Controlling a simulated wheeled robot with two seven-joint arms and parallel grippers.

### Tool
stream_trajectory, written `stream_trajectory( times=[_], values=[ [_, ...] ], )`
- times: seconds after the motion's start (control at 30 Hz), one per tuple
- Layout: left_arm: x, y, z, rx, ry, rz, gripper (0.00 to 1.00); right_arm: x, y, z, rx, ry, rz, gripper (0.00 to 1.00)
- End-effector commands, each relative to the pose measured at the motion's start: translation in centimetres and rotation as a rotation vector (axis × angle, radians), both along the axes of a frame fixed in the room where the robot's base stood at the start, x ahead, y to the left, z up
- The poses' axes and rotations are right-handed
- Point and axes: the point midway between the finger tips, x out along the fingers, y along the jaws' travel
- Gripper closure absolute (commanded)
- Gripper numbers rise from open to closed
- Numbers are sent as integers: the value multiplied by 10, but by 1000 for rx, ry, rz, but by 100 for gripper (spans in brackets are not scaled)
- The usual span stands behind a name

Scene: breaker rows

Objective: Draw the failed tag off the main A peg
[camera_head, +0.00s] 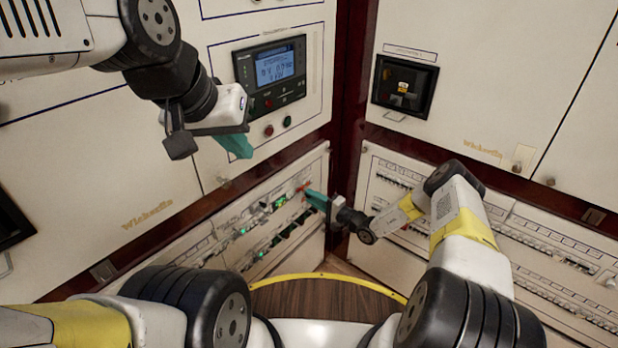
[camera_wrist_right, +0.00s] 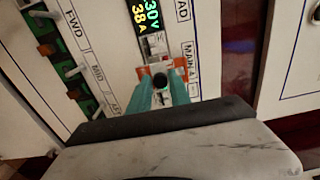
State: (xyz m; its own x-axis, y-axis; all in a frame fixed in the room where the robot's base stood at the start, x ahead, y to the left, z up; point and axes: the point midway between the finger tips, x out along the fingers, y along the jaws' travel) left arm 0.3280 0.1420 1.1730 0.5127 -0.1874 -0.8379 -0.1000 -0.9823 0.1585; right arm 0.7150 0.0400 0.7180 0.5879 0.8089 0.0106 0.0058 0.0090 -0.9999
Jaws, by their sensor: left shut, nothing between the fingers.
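An orange tag (camera_wrist_right: 143,72) sits on the panel beside the "MAIN A" lettering in the right wrist view, showing on both sides of a dark round peg end (camera_wrist_right: 160,81). In the head view the tag is a small red-orange patch (camera_head: 304,187) on the lower left panel. My right gripper (camera_wrist_right: 161,86) has its teal fingertips at the tag, one on each side of the peg end. I cannot tell whether they press on anything. The right gripper also shows in the head view (camera_head: 316,199). My left gripper (camera_head: 240,146) is shut and empty, in front of the upper left panel.
A lit meter display (camera_wrist_right: 146,16) is just above the tag. A breaker row (camera_wrist_right: 68,65) with green marks lies to the left. The controller with a blue screen (camera_head: 271,72) is above. Another breaker panel (camera_head: 540,235) stands at right, past the dark red corner post.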

Motion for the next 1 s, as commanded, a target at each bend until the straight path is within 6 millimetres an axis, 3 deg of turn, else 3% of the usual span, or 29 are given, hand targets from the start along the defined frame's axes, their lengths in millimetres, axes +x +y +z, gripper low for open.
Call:
stream_trajectory(
  times=[0.03, 0.1, 1.0],
  values=[
    [0, 0, 0, 0, 0, 0, 100, 0, 0, 0, 0, 0, 0, 89],
    [0, 0, 0, 0, 0, 0, 100, 0, 0, 0, 0, 0, 0, 100],
    [0, 0, 0, 0, 0, 0, 100, -7, -11, 3, 0, 0, -1, 100]
  ],
)
